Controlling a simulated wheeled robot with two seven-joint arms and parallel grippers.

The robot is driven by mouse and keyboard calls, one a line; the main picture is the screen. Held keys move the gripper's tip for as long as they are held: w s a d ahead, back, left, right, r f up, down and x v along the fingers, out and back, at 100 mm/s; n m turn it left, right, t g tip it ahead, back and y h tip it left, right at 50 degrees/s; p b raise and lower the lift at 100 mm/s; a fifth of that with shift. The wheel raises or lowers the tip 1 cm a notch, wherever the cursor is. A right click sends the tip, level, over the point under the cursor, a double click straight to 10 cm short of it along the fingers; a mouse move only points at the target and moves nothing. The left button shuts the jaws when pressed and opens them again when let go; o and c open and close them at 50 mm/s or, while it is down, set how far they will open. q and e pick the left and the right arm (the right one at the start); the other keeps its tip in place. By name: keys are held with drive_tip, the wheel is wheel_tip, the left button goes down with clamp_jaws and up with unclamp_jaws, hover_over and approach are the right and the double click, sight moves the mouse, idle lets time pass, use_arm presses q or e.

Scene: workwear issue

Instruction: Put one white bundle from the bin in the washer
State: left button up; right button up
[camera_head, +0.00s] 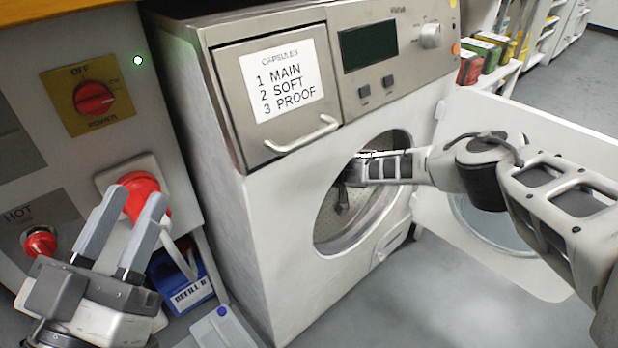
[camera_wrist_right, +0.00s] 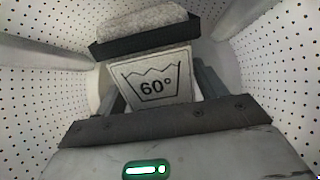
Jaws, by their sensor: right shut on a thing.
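The white washer (camera_head: 275,235) stands in the middle of the head view, its round door (camera_head: 465,225) swung open to the right. My right arm reaches through the opening, and my right gripper (camera_head: 345,183) is inside the drum (camera_head: 375,205). In the right wrist view, this gripper (camera_wrist_right: 160,92) is shut on a whitish bundle (camera_wrist_right: 145,20) with a dark band and a white 60° label (camera_wrist_right: 155,78). The perforated drum wall surrounds them. The bundle's underside is hidden. My left gripper (camera_head: 132,200) is open and empty at the lower left. No bin shows.
A panel on the left carries a red power knob (camera_head: 93,98) and a red HOT valve (camera_head: 40,243). A blue refill box (camera_head: 185,280) stands below. The capsule drawer (camera_head: 275,95) is above the opening. Colored boxes (camera_head: 480,55) sit on a shelf behind. Grey floor is clear at right.

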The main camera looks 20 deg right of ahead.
drive_tip(key=o, duration=1.2)
drive_tip(key=shift+o, duration=0.2)
drive_tip(key=shift+s, duration=0.15)
drive_tip(key=p+v, duration=0.4)
drive_tip(key=shift+d+r, duration=0.15)
drive_tip(key=shift+r, duration=0.2)
use_arm(q)
wheel_tip(320, 180, down, 8)
drive_tip(key=s+n+g+y+p, duration=0.2)
drive_tip(key=n+g+y+p, duration=0.1)
drive_tip(key=n+g+y, duration=0.1)
drive_tip(key=shift+s+g+p, duration=0.15)
drive_tip(key=shift+g+p, duration=0.25)
drive_tip(key=shift+g, duration=0.2)
use_arm(e)
drive_tip(key=v, duration=0.7)
drive_tip(key=shift+s, duration=0.2)
